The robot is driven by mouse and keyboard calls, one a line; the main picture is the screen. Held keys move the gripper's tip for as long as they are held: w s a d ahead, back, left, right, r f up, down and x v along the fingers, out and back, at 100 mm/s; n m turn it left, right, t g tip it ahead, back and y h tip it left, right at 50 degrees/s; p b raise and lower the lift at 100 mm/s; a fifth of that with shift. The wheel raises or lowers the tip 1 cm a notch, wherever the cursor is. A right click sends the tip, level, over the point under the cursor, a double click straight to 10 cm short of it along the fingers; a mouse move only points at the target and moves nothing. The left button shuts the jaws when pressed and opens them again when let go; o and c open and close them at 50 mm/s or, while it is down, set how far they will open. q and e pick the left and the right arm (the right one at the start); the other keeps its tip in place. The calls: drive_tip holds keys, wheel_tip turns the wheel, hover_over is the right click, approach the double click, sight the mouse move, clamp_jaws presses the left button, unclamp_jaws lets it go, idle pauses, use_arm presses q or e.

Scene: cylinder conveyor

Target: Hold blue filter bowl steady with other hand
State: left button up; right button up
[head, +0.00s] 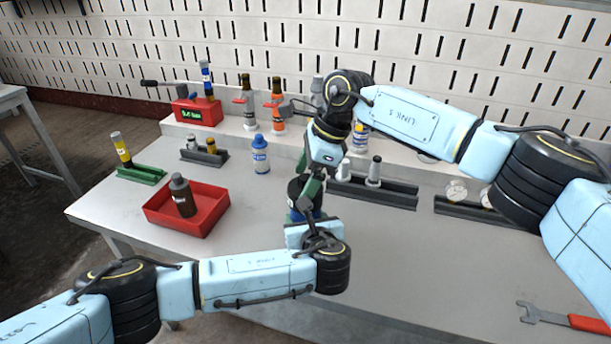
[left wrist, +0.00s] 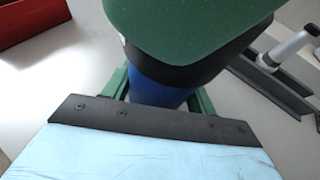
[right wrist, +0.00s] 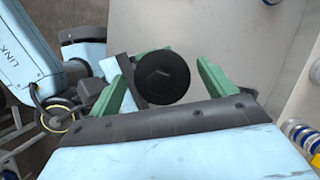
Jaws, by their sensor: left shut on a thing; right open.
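My left gripper (head: 305,219) is shut on the blue bowl from the near side. In the left wrist view the bowl (left wrist: 155,86) sits between its green fingers. My right gripper (head: 310,188) comes down from above and is open. In the right wrist view its green fingers stand either side of the round black top (right wrist: 162,77), which has a hexagon mark. My arms hide much of the filter.
A red tray (head: 160,212) with a dark bottle (head: 182,196) lies to the left. A blue bottle (head: 260,155) stands behind. Dark racks (head: 395,190) hold grey parts at the right. A red-handled wrench (head: 565,318) lies at the front right.

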drive_tip(key=c, duration=1.1)
drive_tip(key=m+t, duration=0.2)
drive_tip(key=m, duration=0.3)
drive_tip(key=shift+m+h, duration=0.3)
drive_tip(key=shift+m, duration=0.3)
drive_tip(key=m+t, duration=0.1)
drive_tip(key=m, duration=0.2)
drive_tip(key=shift+h, duration=0.4)
drive_tip(key=shift+f+m+t+h, duration=0.1)
drive_tip(key=shift+m+t+h, duration=0.35)
drive_tip(key=shift+m, duration=1.05)
use_arm(q)
drive_tip(key=shift+a, duration=0.1)
use_arm(e)
drive_tip(key=m, duration=0.2)
drive_tip(key=m+t+h, duration=0.1)
drive_tip(key=m, duration=0.1)
drive_tip(key=shift+a+m+h, duration=0.1)
drive_tip(key=shift+m+h, duration=0.15)
drive_tip(key=shift+m, duration=0.75)
